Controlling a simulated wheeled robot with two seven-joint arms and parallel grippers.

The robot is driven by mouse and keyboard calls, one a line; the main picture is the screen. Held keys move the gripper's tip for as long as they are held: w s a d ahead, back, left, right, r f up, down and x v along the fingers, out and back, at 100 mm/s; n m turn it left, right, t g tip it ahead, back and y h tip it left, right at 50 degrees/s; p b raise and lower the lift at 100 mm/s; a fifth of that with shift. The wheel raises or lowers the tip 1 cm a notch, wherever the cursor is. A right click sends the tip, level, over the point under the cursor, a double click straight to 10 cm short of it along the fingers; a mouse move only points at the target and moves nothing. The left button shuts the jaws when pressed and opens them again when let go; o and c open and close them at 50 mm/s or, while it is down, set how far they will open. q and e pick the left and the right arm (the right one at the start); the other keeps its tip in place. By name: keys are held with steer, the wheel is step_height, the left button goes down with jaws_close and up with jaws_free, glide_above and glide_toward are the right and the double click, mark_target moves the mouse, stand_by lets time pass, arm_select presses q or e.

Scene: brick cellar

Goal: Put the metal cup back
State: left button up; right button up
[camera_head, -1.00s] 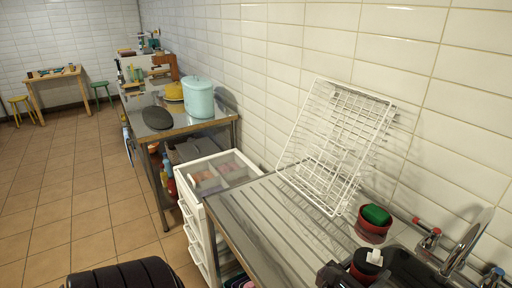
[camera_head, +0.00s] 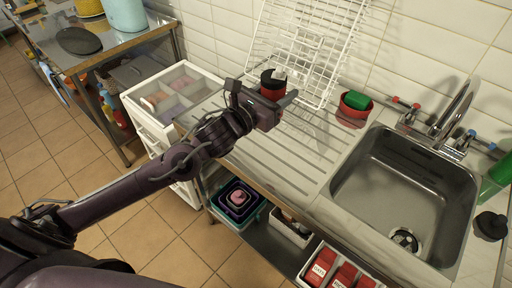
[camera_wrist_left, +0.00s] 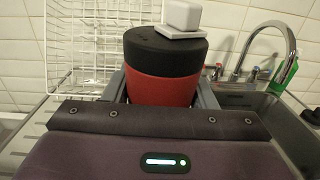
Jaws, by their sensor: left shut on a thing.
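My left gripper (camera_head: 278,95) is shut on a red cup-like thing with a black upper part (camera_head: 272,80), over the drainboard near the wire rack. A small white piece sits on its top. In the left wrist view this red and black cup (camera_wrist_left: 162,78) is upright between the fingers, its lower end hidden by my gripper body. Its surface looks matt, not bare metal. I cannot tell whether it touches the drainboard. My right gripper is not in view.
A white wire rack (camera_head: 309,45) leans on the tiled wall. A red bowl (camera_head: 350,113) with a green sponge (camera_head: 357,100) stands right of it. The steel drainboard (camera_head: 290,160) is clear in front. The sink (camera_head: 405,185) and taps (camera_head: 440,125) are at right.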

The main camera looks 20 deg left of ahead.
arm_select(q)
steer(key=w+a+r, duration=0.2)
steer(key=w, duration=0.2)
steer(key=shift+m+h, duration=0.3)
steer(key=shift+h, duration=0.1)
step_height(320, 180, down, 20)
steer(key=shift+a+r+p, duration=0.1)
steer(key=shift+p, duration=1)
steer(key=shift+s, duration=0.1)
steer(key=shift+f, duration=0.2)
steer(key=o, duration=1)
steer(key=shift+o, duration=0.2)
steer(key=shift+r, duration=0.2)
